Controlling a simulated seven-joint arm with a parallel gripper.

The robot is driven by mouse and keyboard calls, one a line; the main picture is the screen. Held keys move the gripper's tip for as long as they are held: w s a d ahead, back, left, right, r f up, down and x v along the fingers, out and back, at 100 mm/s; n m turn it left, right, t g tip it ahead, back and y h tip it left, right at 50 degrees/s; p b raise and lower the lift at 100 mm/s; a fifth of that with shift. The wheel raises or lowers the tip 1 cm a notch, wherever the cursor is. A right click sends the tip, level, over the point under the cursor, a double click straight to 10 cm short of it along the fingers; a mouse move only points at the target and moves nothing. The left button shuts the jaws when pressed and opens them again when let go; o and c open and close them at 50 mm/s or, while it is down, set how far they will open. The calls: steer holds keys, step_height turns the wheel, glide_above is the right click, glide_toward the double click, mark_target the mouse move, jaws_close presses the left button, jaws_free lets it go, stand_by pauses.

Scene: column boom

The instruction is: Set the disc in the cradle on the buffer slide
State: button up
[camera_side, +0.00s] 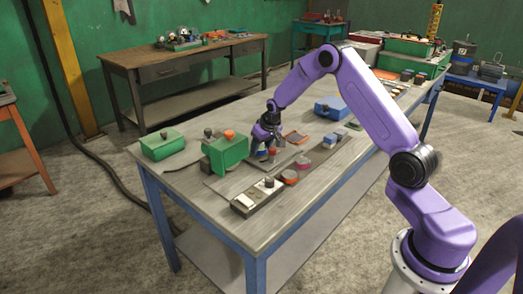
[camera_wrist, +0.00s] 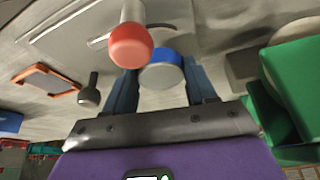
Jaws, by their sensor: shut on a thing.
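My gripper (camera_wrist: 162,88) is shut on a grey disc (camera_wrist: 161,76) with a blue rim, held between its two blue fingers in the wrist view. In the side view my gripper (camera_side: 264,145) is low over the middle of the table, and the disc is too small to make out clearly. A red knob (camera_wrist: 130,46) on a pale post stands just beside the disc in the wrist view; it also shows beside the fingers in the side view (camera_side: 272,152). A pale slotted strip (camera_wrist: 72,16) lies beyond it. I cannot tell which part is the buffer slide's cradle.
A green machine (camera_side: 225,155) stands left of my gripper, with a green box (camera_side: 162,144) farther left. A dark rail (camera_side: 255,199) with several small parts runs along the near side.

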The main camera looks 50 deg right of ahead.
steer(key=shift+f, duration=0.8)
steer(key=shift+f, duration=0.2)
steer(key=o, duration=1.5)
